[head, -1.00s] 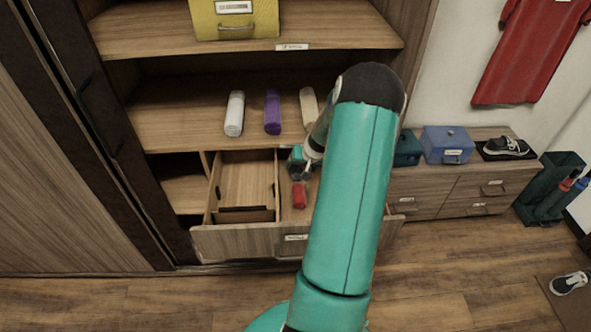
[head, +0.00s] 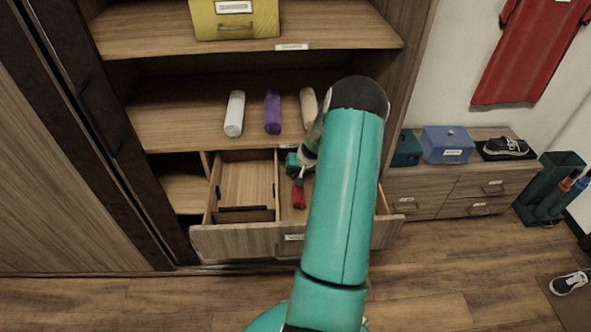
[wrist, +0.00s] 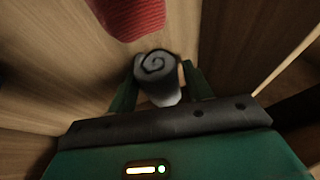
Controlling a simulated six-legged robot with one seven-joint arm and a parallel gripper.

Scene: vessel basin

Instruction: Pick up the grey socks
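The grey socks, a roll with a dark spiral end (wrist: 157,68), are between the two fingers of my gripper (wrist: 160,88) in the wrist view. One finger is on each side of the roll; I cannot tell whether both press on it. In the head view my gripper (head: 298,172) is low inside the right part of the open drawer (head: 240,240). The grey socks are not clearly visible there, hidden by my gripper and arm.
A red roll (head: 299,197) lies close in front of my gripper; it also shows in the wrist view (wrist: 130,15). The drawer's left compartment (head: 247,183) looks empty. White (head: 235,113), purple (head: 272,113) and cream (head: 309,106) rolls lie on the shelf above.

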